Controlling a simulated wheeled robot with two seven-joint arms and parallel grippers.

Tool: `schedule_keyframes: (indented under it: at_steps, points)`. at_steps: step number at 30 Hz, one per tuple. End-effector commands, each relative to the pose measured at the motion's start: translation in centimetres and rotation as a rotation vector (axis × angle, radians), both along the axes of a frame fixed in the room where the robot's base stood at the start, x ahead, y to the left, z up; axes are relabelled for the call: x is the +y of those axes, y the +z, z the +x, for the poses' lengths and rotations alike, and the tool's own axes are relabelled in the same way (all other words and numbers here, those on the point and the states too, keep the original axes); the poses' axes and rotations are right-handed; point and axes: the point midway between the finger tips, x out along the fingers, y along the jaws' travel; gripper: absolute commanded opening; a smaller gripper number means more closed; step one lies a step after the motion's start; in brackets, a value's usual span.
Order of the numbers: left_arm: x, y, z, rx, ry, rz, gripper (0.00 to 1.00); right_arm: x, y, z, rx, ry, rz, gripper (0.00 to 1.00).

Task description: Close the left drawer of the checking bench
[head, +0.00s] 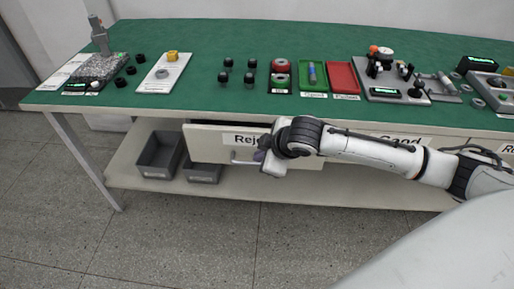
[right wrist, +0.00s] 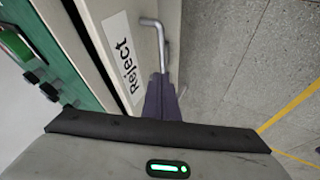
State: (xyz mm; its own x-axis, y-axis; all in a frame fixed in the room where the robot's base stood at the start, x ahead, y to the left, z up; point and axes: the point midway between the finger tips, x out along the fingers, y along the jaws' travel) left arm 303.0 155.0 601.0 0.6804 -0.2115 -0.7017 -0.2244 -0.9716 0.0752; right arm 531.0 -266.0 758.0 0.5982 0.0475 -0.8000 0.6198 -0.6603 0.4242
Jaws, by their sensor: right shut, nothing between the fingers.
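The left drawer (head: 212,143), labelled "Reject", is under the green-topped checking bench (head: 215,95). Its front stands out a little from the bench. Its bar handle (head: 238,161) shows partly, with the rest hidden behind my right gripper. My right gripper (head: 261,158) is at the drawer front, over the right part of the handle. In the right wrist view its dark fingers (right wrist: 162,100) are shut and empty, at one end of the handle (right wrist: 160,42). I cannot tell whether they touch it. The "Reject" label (right wrist: 124,60) is beside them. My left gripper is not in view.
A drawer labelled "Good" (head: 398,139) is to the right, partly behind my right arm. Grey bins (head: 160,154) stand on the lower shelf (head: 122,171). Trays, black parts and fixtures are on the bench top. The floor in front is clear.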

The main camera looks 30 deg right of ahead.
Motion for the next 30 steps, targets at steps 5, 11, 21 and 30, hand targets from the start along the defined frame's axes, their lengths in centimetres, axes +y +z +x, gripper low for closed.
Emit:
schedule_keyframes:
  at_steps: [5, 11, 21, 30]
  points:
    - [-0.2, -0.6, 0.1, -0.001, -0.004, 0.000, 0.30, 0.3, -3.3, 2.4, -0.001, -0.001, 0.001, 0.00]
    - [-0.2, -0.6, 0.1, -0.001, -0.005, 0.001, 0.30, -1.4, -3.2, 4.8, -0.004, 0.000, -0.002, 0.00]
    - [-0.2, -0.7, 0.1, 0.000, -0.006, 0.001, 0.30, -2.0, -3.2, 5.8, -0.002, 0.002, 0.000, 0.00]
    - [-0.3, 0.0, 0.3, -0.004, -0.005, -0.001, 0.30, -4.1, -3.1, 6.2, 0.002, -0.022, -0.002, 0.00]
